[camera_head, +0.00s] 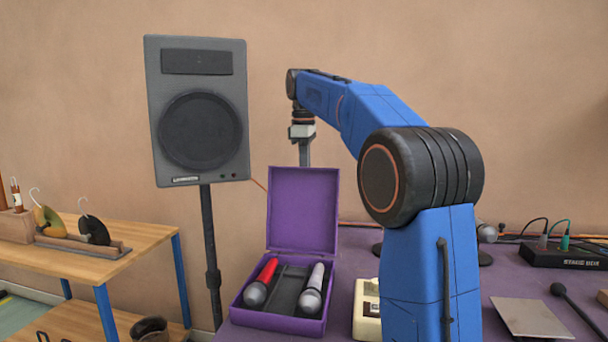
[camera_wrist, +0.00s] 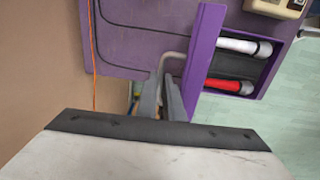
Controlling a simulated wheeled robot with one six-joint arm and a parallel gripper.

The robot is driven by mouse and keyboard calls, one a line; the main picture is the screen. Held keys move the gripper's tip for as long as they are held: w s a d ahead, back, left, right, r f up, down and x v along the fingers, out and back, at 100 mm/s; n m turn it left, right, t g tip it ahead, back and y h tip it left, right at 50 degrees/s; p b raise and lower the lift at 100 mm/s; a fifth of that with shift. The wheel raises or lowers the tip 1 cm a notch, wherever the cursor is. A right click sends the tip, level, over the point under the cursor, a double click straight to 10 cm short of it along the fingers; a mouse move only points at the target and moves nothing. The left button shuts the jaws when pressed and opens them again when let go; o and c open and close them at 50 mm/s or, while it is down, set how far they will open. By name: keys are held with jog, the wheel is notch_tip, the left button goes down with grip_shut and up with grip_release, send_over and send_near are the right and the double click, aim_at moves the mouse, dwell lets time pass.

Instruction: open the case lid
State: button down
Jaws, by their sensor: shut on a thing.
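The purple case (camera_head: 282,322) sits on the purple table with its lid (camera_head: 303,208) standing roughly upright at its back. Inside lie a red microphone (camera_head: 262,282) and a white microphone (camera_head: 312,290); both also show in the wrist view, red (camera_wrist: 232,86) and white (camera_wrist: 245,46). My gripper (camera_head: 304,158) reaches down at the lid's top edge, its tips hidden behind the lid. In the wrist view the fingers (camera_wrist: 163,100) are beside the lid's outer face (camera_wrist: 206,60), shut on a pale curved handle (camera_wrist: 174,57) that appears joined to the lid.
A speaker (camera_head: 200,110) on a stand rises left of the case. A cream box (camera_head: 367,310) is close to the case's right. A wooden bench (camera_head: 130,245) stands at left. A black box with cables (camera_head: 562,255) and a grey plate (camera_head: 530,317) lie at right.

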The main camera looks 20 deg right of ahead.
jog(key=shift+w+r, duration=0.15)
jog(key=shift+r, duration=0.05)
jog(key=c, duration=1.9)
grip_release()
jog(key=shift+s+a+r, duration=0.1)
jog(key=shift+r, duration=1.75)
jog(key=shift+s+a+r, duration=0.1)
jog(key=shift+r, duration=1.75)
